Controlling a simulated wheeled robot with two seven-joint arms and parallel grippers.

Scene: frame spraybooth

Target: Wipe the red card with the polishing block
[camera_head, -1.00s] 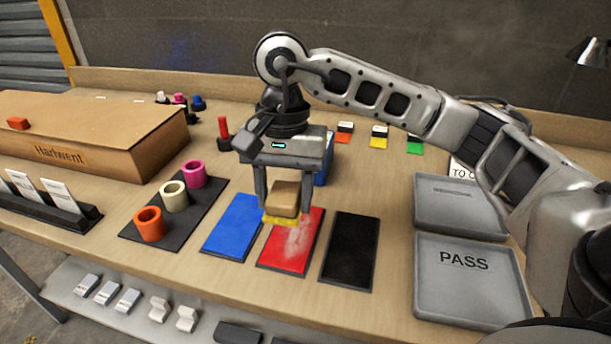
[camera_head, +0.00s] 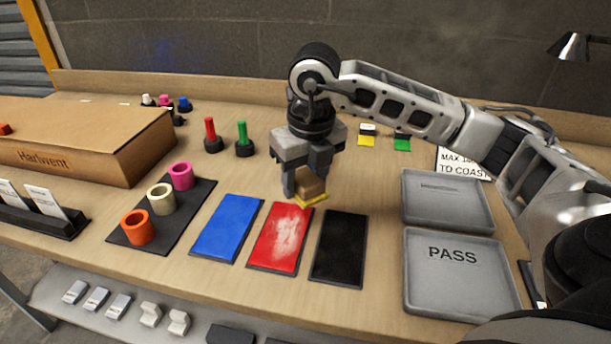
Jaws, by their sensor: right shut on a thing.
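The red card (camera_head: 278,240) lies on the table between the blue card (camera_head: 228,228) and the black card (camera_head: 340,248). A whitish smear covers much of its middle and upper part. My right gripper (camera_head: 302,188) is shut on the polishing block (camera_head: 310,187), a tan block with a yellow underside. The block is at the far right corner of the red card, near the black card's far edge. I cannot tell whether it touches the surface. My left gripper is not in view.
Two grey trays, the nearer marked PASS (camera_head: 460,285), lie at the right. A black mat (camera_head: 165,222) with orange, cream and pink rings lies left of the cards. A cardboard box (camera_head: 90,145) stands at the far left. Red (camera_head: 211,135) and green (camera_head: 242,139) pegs stand behind.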

